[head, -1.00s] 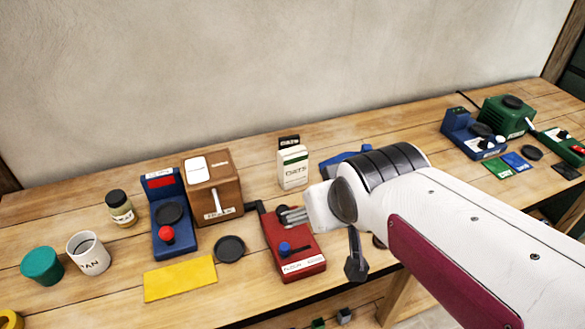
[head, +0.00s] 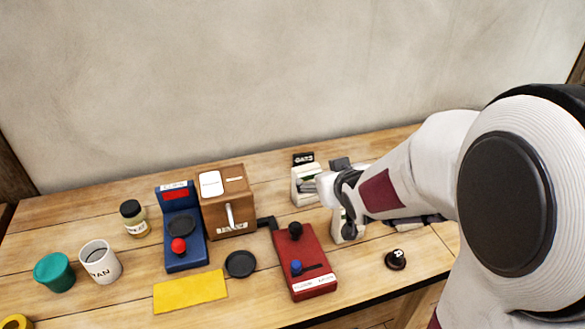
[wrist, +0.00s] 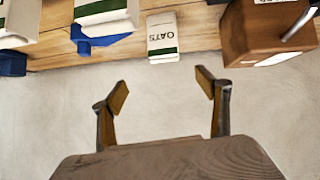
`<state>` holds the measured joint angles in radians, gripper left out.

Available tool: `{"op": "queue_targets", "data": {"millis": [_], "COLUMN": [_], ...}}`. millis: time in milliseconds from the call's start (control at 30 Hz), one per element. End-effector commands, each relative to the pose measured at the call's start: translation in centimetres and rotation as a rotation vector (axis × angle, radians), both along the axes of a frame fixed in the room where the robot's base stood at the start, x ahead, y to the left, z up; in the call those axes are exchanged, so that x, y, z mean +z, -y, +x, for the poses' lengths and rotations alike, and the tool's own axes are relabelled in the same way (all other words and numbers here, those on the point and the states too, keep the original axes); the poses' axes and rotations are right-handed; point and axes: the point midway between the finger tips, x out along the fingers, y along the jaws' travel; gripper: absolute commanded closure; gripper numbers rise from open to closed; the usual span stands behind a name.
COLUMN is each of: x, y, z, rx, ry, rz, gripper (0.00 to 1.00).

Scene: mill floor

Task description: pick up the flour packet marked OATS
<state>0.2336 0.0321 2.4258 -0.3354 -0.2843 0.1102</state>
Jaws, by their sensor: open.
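The white OATS packet (head: 299,188), with a green band, stands upright right of the brown mill. A black OATS card (head: 303,159) is behind it.
The brown mill (head: 229,212) stands close on the packet's left. Another white packet (head: 339,226) is partly hidden by my gripper. Other white packets (wrist: 103,10) show left in the wrist view. A blue scale (head: 184,228) stands farther left.

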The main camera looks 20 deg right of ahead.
Motion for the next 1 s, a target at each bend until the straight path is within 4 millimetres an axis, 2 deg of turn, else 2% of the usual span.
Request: {"op": "queue_targets", "data": {"millis": [200,500,733,1000], "x": [-2.3,-5.2,-6.7,-7.0], "y": [0.6,0.9,0.8,0.7], "z": [2.6,5.3,6.3,6.5], "rx": [0.033,0.082,0.108,0.118], "ry": [0.060,0.154,0.209,0.226], "rz": [0.021,0.073,0.112,0.124], "gripper": [0.25,0.25,0.25,0.25]}}
